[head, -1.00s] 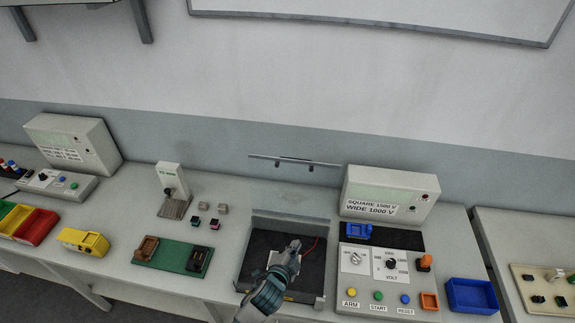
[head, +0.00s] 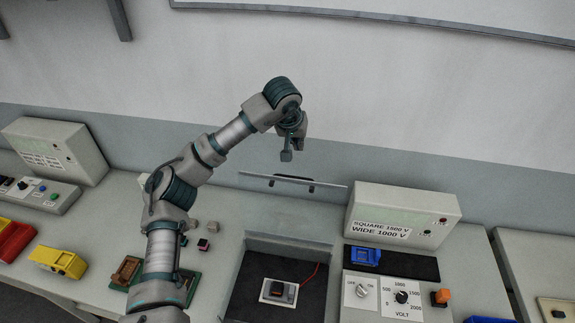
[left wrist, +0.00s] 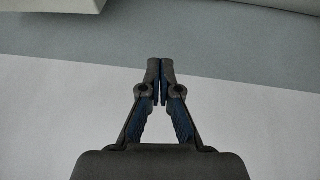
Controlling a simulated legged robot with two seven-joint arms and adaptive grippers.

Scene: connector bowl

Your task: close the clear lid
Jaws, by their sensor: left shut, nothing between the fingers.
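The clear lid's thin edge strip (head: 293,183) with two dark fittings shows behind the open-topped test box (head: 235,285). The lid stands raised and its transparent panel is hard to make out. Inside the box a dark connector sits on a pale fixture (head: 279,291), with a red wire beside it. My left gripper (head: 287,155) is up in the air, appearing just above the lid strip, pointing down; its distance from the lid is unclear. Its fingers (left wrist: 160,66) are shut and empty in the left wrist view. My right gripper is out of view.
The tester box (head: 402,218) and its knob panel (head: 383,292) stand right of the test box. A blue connector (head: 366,256) lies on the black strip there. A yellow holder (head: 58,261) is at left. My left arm partly covers the green board (head: 190,286).

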